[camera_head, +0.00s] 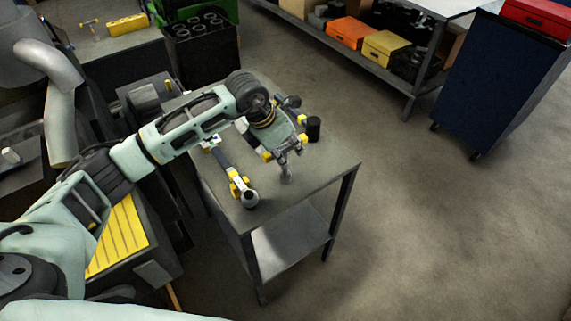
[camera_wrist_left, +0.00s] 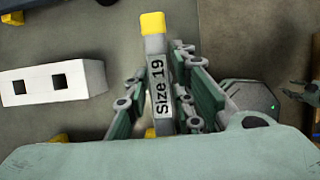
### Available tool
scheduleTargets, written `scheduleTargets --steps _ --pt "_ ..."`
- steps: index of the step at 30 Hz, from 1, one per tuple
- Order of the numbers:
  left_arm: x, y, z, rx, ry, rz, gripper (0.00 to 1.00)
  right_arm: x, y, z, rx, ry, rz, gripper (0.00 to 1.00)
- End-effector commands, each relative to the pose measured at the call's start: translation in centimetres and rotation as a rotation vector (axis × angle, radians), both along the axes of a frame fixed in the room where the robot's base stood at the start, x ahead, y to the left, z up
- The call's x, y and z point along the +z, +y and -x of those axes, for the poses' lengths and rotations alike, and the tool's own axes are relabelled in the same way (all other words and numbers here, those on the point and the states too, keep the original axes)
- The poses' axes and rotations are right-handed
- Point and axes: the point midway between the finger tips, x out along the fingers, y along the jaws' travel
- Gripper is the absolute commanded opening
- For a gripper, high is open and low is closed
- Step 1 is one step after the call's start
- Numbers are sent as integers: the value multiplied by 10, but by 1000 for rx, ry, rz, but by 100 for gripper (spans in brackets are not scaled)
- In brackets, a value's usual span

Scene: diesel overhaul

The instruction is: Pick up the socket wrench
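The socket wrench (camera_head: 267,156) is T-shaped, with yellow ends on its crossbar and a grey stem pointing down over the table. In the left wrist view its grey crossbar (camera_wrist_left: 160,85) reads "Size 19" and lies between the fingers, one yellow end at the top. My left gripper (camera_head: 287,148) is over the small table, with its fingers close against both sides of the crossbar. The stem is hidden in the wrist view. Whether the stem's lower end touches the tabletop is unclear. My right gripper is not seen in the head view.
The grey table (camera_head: 218,190) also bears a long tool with yellow parts and a dark round end (camera_head: 249,199), and a black cylinder (camera_head: 314,129). A white block with square holes (camera_wrist_left: 88,82) is left of the fingers. A blue cabinet (camera_head: 495,85) stands right; open floor lies between.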

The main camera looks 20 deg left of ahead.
Motion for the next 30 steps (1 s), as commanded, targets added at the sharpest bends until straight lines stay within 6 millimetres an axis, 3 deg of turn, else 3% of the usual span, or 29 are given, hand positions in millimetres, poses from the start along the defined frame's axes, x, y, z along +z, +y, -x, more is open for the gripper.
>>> scheduleTargets --steps 3,7,18,30 --pt "0 0 0 0 0 0 10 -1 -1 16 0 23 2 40" --pt "1 0 0 0 -1 1 0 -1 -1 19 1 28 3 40" --pt "2 0 -1 0 -4 2 0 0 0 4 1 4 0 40" --pt "10 0 -2 0 -5 1 0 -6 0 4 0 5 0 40"
